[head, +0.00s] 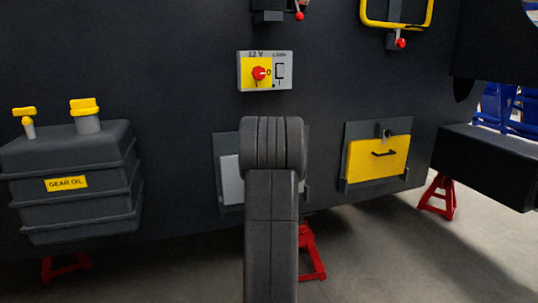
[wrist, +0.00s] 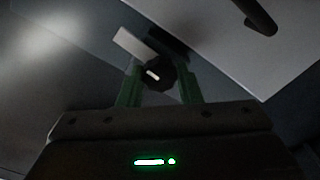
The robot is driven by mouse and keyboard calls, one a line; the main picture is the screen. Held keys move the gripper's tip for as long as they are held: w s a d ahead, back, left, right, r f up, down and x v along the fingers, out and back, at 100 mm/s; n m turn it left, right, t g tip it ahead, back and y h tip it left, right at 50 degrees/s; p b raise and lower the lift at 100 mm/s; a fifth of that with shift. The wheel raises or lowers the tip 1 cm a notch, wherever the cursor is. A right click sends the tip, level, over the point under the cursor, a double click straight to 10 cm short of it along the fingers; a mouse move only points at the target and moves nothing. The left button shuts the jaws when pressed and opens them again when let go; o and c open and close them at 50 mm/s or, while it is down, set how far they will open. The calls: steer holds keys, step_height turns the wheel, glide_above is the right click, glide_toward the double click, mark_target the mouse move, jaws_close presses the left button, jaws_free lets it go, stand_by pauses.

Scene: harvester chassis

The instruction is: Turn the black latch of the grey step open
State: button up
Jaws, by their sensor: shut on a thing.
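The grey step (head: 231,182) is a light grey panel in a dark frame in the head view, mostly hidden behind my arm. In the wrist view its grey face (wrist: 285,60) fills the upper right, with a black handle (wrist: 255,15) at the top. The black latch (wrist: 154,69) is a round knob with a short white mark, slightly slanted in the picture. My gripper (wrist: 160,80) has its two green fingers on either side of the latch and is shut on it. The head view hides the gripper and latch.
A yellow step (head: 365,160) with its own latch is to the right. A gear oil tank (head: 75,190) is at left, and a 12 V switch box (head: 265,71) is above. Red stands (head: 312,255) are below the chassis.

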steer(key=shift+f+n+b, duration=0.15)
steer(key=shift+n+b, duration=0.2)
steer(key=shift+n, duration=0.15)
steer(key=o, duration=1)
steer(key=shift+c, duration=0.2)
steer(key=shift+s, duration=0.1)
steer(key=p+v, duration=0.3)
steer(key=v, duration=1)
steer(key=shift+s, duration=0.3)
steer(key=shift+w+d, duration=0.1)
steer(key=shift+w, duration=0.05)
